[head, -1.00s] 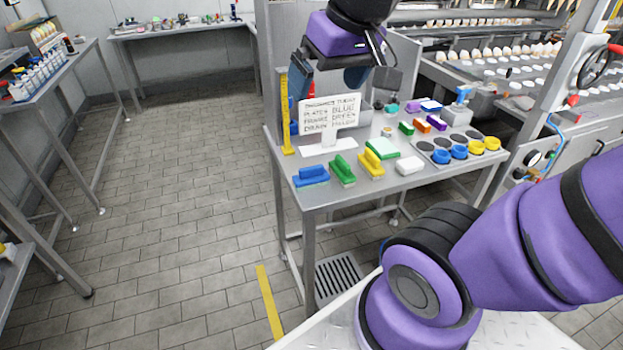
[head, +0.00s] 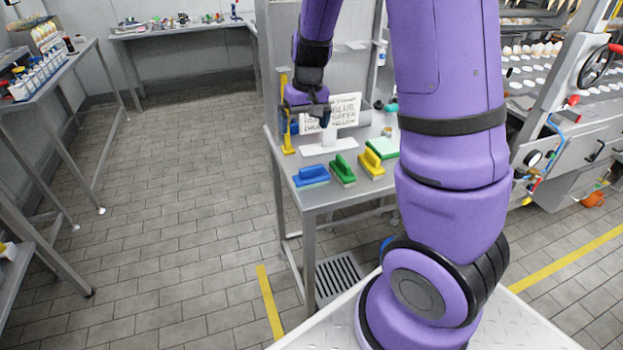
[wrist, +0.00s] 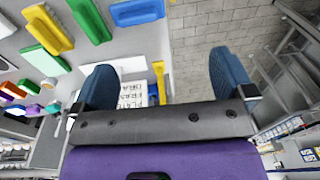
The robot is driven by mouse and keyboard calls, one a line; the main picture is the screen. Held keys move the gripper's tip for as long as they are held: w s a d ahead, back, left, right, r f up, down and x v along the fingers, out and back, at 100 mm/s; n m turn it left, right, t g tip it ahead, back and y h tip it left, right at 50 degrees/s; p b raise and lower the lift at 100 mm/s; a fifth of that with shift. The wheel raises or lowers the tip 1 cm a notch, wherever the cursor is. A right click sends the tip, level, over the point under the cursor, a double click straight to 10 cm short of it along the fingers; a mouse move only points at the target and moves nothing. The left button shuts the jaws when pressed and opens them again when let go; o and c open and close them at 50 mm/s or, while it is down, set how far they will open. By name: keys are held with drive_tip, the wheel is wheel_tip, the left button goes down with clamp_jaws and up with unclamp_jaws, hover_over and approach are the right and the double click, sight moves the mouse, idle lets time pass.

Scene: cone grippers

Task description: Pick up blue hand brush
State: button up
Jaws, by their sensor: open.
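The blue hand brush (head: 311,175) lies at the front left corner of the steel table, left of a green brush (head: 343,168). In the wrist view the blue brush (wrist: 137,12) is at the top edge, partly cut off. My gripper (head: 307,120) is above the back left of the table, in front of the sign, with its fingers apart and nothing between them. In the wrist view my gripper (wrist: 165,70) shows two blue fingertips spread wide, apart from the brush.
A yellow brush (head: 371,162) lies right of the green one. A printed sign (head: 346,108) and a yellow upright tool (head: 287,135) stand behind. My arm hides the table's right part. The floor left of the table is clear.

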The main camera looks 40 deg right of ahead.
approach(312, 167)
drive_tip(key=shift+w+a+f+g+h, duration=0.1)
drive_tip(key=shift+w+a+g+h, duration=0.3)
drive_tip(key=shift+w+a, duration=0.15)
wheel_tip(312, 167, down, 11)
drive_tip(key=shift+s+d+r, duration=0.15)
drive_tip(key=shift+c, duration=0.2)
drive_tip(key=c, duration=0.8)
drive_tip(key=shift+c, duration=0.2)
drive_tip(key=shift+r, duration=0.2)
